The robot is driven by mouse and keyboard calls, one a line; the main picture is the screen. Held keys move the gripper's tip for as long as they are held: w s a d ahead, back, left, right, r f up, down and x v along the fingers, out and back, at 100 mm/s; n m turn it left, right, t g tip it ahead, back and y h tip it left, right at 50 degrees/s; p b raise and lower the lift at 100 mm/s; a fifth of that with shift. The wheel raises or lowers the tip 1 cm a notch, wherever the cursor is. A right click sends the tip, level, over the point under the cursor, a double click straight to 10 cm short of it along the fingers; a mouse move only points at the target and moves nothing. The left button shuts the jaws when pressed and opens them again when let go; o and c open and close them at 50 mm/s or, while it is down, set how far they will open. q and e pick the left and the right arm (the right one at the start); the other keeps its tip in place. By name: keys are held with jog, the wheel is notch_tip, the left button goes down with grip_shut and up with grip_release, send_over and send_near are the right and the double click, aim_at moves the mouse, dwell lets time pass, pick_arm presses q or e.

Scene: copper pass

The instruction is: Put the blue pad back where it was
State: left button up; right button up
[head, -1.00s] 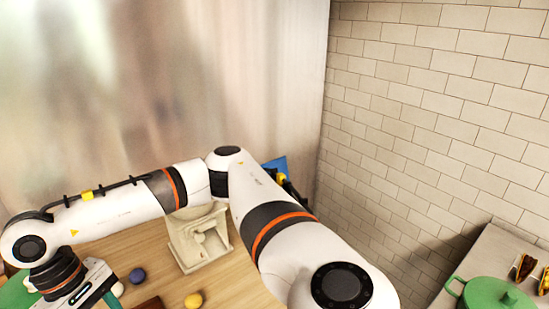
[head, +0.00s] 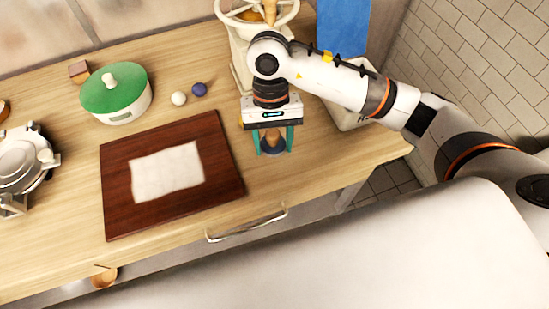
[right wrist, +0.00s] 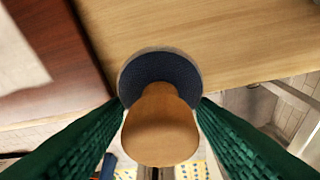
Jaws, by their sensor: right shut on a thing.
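My right gripper (head: 274,143) is shut on the wooden knob of a round dark blue pad (head: 273,152). The right wrist view shows the knob (right wrist: 161,128) between the green fingers, with the blue disc (right wrist: 160,72) beneath it. The pad is over the wooden counter, just right of the dark red-brown board; I cannot tell whether it touches the counter. A white cloth or sheet (head: 167,172) lies on the board (head: 120,214). My left gripper is not in view.
A green-lidded pot (head: 118,107), a white ball (head: 178,98) and a blue ball (head: 199,89) are behind the board. A cream machine with a wheel (head: 240,32) and a blue panel (head: 343,25) stand at the back. A silver appliance (head: 22,160) is at left.

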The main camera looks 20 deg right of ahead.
aim_at(274, 152)
notch_tip(274, 152, down, 4)
jog(key=shift+f+p, duration=0.1)
jog(key=shift+p, duration=0.5)
notch_tip(274, 152, down, 4)
jog(key=shift+f+p, duration=0.1)
jog(key=shift+p, duration=0.5)
jog(key=shift+f+b, duration=0.2)
jog(key=shift+b, duration=0.1)
jog(key=o, duration=0.9)
jog(key=shift+r, duration=0.1)
